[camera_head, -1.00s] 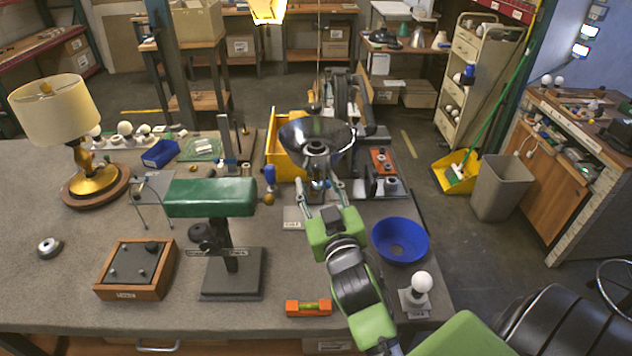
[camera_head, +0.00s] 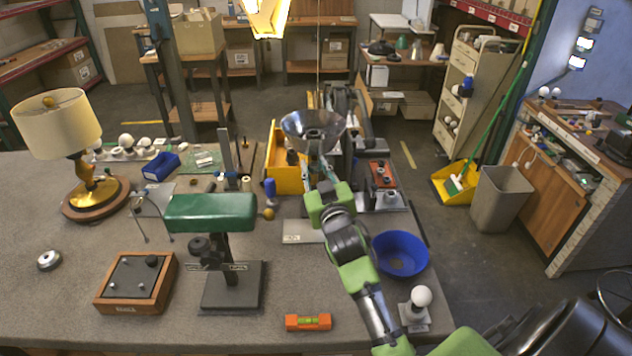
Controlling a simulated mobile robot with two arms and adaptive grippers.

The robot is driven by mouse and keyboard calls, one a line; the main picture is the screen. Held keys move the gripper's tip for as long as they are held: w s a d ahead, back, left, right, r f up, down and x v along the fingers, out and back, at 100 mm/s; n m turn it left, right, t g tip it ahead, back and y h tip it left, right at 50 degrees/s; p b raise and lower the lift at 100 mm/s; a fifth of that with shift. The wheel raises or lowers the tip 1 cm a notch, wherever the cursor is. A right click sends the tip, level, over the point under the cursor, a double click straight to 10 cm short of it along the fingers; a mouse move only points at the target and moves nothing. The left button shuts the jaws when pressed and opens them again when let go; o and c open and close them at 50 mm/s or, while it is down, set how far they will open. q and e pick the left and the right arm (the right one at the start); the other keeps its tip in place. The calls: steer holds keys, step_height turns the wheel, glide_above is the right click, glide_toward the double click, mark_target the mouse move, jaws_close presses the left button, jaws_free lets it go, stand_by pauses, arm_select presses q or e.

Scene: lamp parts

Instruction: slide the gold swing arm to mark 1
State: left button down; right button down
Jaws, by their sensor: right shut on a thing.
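I cannot make out a separate gold swing arm or a readable mark 1. My right gripper (camera_head: 318,170) is at the far side of the bench, well right of that lamp. It is closed just below a shiny metal bowl-shaped shade (camera_head: 312,127), seemingly on its lower stem; the fingers and the grip point are partly hidden. My left gripper is not in view.
A green-shaded desk lamp (camera_head: 210,212) stands mid-bench, left of my right arm. A yellow bin (camera_head: 283,168), blue bowl (camera_head: 400,255), white bulb (camera_head: 421,296) and orange level (camera_head: 308,322) lie around the arm.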

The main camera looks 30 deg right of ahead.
steer(key=shift+w+d, duration=0.1)
steer(key=shift+r, duration=0.1)
steer(key=c, duration=2)
jaws_free()
steer(key=shift+o, duration=1.2)
steer(key=shift+w, duration=0.1)
steer(key=shift+w+d+f, duration=0.15)
steer(key=shift+w+f, duration=0.1)
steer(key=shift+s, duration=0.25)
steer(key=v, duration=1.1)
steer(key=shift+s, duration=0.25)
